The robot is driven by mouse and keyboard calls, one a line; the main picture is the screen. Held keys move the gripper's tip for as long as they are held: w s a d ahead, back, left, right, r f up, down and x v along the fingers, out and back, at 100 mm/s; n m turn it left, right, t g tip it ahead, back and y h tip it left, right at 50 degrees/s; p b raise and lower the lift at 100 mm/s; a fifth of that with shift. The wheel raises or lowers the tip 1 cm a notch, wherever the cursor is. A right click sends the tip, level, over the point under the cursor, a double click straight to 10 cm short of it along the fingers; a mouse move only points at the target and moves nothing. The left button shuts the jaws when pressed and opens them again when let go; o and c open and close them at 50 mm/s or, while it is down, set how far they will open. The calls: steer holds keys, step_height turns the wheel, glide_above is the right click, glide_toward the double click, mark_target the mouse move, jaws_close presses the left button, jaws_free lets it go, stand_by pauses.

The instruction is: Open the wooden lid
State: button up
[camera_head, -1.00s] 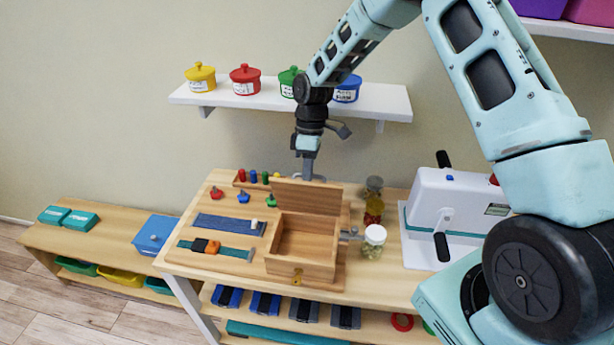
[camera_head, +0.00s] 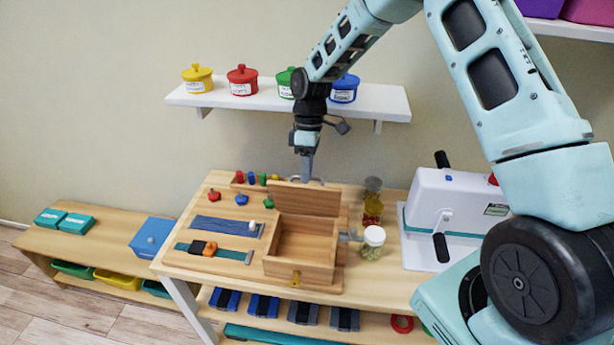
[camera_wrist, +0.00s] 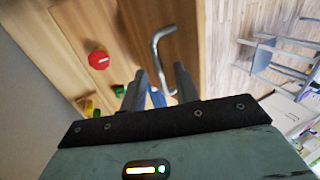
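The wooden box (camera_head: 298,270) stands on the wooden table with its inside exposed. Its wooden lid (camera_head: 305,198) is raised, standing roughly upright along the box's back edge. My gripper (camera_head: 306,176) points down just behind the lid's top edge, close to a grey metal handle. In the wrist view my gripper (camera_wrist: 160,72) has its two fingers apart. The bent metal handle (camera_wrist: 156,55) runs into the gap between them, with no clear sign of a grip on it. The lid's far face is hidden in the head view.
A jar with a white lid (camera_head: 372,242) stands close to the box's right side. A white machine (camera_head: 455,210) is farther right. A blue strip (camera_head: 225,226) and a watch-like strap (camera_head: 215,250) lie at left. A shelf with coloured pots (camera_head: 380,97) hangs behind my gripper.

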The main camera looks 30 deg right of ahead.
step_height(320, 180, up, 8)
steer(key=b, duration=0.2)
steer(key=shift+r, duration=0.15)
